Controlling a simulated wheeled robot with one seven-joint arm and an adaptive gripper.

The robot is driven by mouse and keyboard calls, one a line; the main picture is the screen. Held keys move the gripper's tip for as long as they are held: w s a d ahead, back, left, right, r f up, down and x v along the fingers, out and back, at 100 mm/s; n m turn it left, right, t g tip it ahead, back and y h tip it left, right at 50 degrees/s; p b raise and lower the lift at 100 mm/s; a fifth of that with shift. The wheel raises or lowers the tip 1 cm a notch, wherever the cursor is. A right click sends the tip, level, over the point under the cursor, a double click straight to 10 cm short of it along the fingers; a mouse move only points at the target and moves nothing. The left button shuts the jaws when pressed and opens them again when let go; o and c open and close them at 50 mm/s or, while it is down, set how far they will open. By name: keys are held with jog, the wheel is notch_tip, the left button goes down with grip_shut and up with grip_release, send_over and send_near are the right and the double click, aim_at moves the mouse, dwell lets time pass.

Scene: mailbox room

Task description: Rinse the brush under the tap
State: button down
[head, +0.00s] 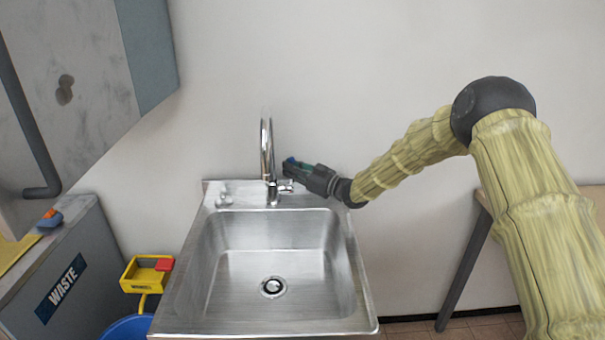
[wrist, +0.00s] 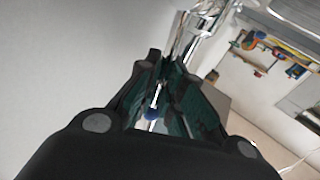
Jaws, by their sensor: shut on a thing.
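The chrome tap (head: 266,150) stands upright at the back of the steel sink, its gooseneck spout curving over the basin. My gripper (head: 296,168) is just right of the tap's column, level with its side valve. The tap (wrist: 190,38) rises just beyond the fingertips. A blue and orange item (head: 50,218), perhaps the brush, lies on the waste bin. No water shows.
The sink basin (head: 225,270) is empty, with a drain in its floor. A grey waste bin (head: 75,265) and a blue bucket (head: 128,328) with a yellow wringer (head: 140,275) stand left. A table (head: 478,250) stands at the right.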

jog(key=shift+d+r, duration=0.1)
jog(key=shift+r, duration=0.05)
jog(key=c, duration=1.5)
grip_release()
jog(key=shift+d, duration=0.1)
jog(key=v, duration=1.2)
